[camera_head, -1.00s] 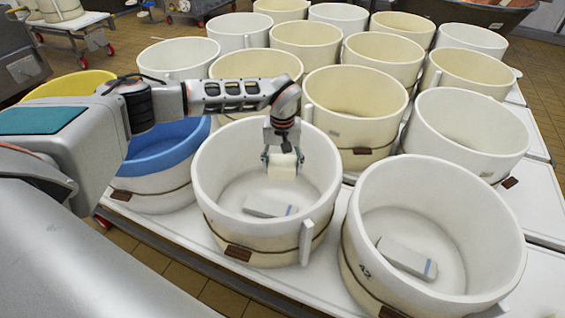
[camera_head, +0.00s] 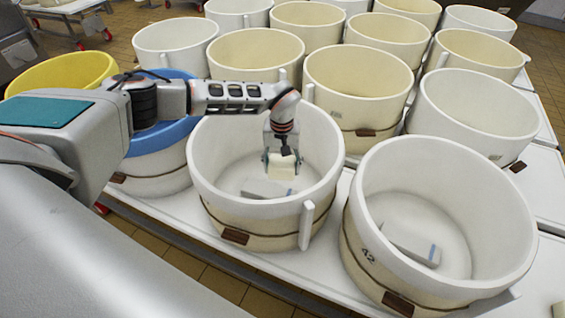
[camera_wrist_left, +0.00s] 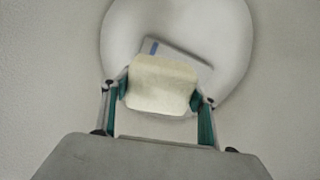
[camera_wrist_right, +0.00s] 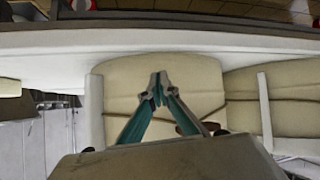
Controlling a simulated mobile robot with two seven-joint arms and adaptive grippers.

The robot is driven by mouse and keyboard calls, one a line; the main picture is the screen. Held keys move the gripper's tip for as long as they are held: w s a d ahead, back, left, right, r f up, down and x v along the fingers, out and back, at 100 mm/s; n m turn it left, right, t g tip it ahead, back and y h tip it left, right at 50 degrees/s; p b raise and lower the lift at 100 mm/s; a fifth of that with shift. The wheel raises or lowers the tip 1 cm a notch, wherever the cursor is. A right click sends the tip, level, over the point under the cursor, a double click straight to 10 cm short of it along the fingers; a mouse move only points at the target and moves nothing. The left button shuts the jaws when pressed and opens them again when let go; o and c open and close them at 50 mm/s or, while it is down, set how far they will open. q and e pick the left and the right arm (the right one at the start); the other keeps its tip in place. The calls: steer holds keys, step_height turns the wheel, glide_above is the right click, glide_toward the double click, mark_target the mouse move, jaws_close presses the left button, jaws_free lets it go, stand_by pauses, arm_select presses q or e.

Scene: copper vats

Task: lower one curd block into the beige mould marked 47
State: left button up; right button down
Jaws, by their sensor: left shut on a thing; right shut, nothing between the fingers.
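My left gripper (camera_head: 283,160) is shut on a pale cream curd block (camera_head: 283,169). In the left wrist view the block (camera_wrist_left: 161,84) sits between both fingers. It hangs inside the opening of a mould (camera_head: 208,160) with a white inside and a beige lower outside, above its floor. I can read no number on this mould, and 47 shows nowhere legibly. A grey block with a blue stripe (camera_head: 258,189) lies on its floor; it also shows in the left wrist view (camera_wrist_left: 184,52). My right gripper (camera_wrist_right: 158,82) is shut and empty, in front of a beige mould wall (camera_wrist_right: 125,82).
A mould marked 42 (camera_head: 366,254) stands at the right front, with another grey, blue-striped block (camera_head: 410,246) inside. A blue-rimmed mould (camera_head: 160,162) and a yellow one (camera_head: 62,72) are at left. Rows of white and beige moulds crowd the white table (camera_head: 265,262) behind.

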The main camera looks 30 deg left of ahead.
arm_select(q)
step_height(320, 180, down, 3)
steer(key=shift+r+b, duration=0.15)
steer(key=shift+b, duration=0.35)
steer(key=shift+f+b, duration=0.35)
steer(key=shift+f, duration=0.35)
steer(key=shift+f+b, duration=0.7)
steer(key=shift+f, duration=0.85)
steer(key=shift+f+b, duration=0.4)
steer(key=shift+f, duration=0.85)
steer(key=shift+f+b, duration=0.25)
steer(key=shift+b, duration=0.05)
steer(key=shift+f, duration=0.25)
